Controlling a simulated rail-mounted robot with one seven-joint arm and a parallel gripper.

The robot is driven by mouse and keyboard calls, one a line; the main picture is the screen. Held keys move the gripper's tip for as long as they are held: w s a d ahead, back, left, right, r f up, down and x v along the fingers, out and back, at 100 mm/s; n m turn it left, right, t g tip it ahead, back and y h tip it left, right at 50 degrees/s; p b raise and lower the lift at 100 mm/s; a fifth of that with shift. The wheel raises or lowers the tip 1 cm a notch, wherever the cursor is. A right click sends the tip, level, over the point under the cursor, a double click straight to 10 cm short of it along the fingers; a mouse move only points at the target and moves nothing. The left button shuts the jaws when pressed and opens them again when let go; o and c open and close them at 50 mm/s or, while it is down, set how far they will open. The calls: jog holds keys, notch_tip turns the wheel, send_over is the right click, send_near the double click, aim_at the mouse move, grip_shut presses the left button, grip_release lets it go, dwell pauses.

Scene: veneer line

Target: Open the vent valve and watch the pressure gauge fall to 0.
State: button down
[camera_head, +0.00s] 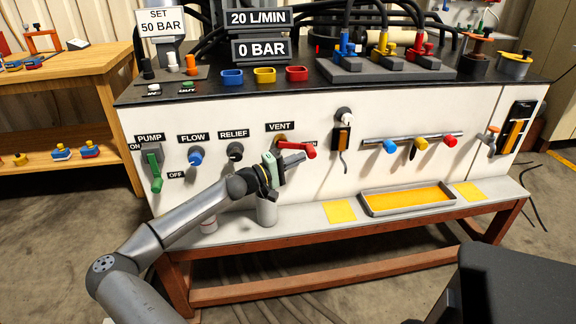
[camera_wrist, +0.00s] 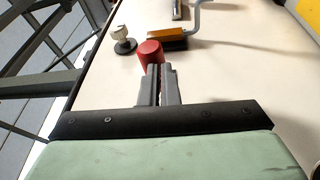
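The vent valve has a red handle (camera_head: 310,150) under the VENT label (camera_head: 280,127); it points right and slightly down. My gripper (camera_head: 302,157) reaches it from the left, its fingers pointing right along the panel. In the wrist view, my gripper's fingers (camera_wrist: 161,72) are close together with a thin strip of red between them, and the red knob (camera_wrist: 151,50) shows just past the tips. The fingers look shut on the handle, though they hide part of it. The pressure display (camera_head: 261,50) reads 0 BAR; the flow display (camera_head: 258,18) reads 20 L/MIN.
The green pump lever (camera_head: 155,172), blue flow knob (camera_head: 195,156) and dark relief knob (camera_head: 235,151) are left of the vent. A grey cup (camera_head: 267,211) stands on the ledge below my gripper. A tool (camera_head: 341,139) hangs to the right; an orange-filled tray (camera_head: 378,209) lies below.

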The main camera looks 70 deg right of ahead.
jog(key=shift+s+d+r, duration=0.1)
jog(key=shift+s, duration=0.45)
dwell(0.4)
jog(key=w+a+f, duration=0.5)
jog(key=w+a, duration=0.4)
jog(key=shift+w, duration=0.1)
dwell(0.5)
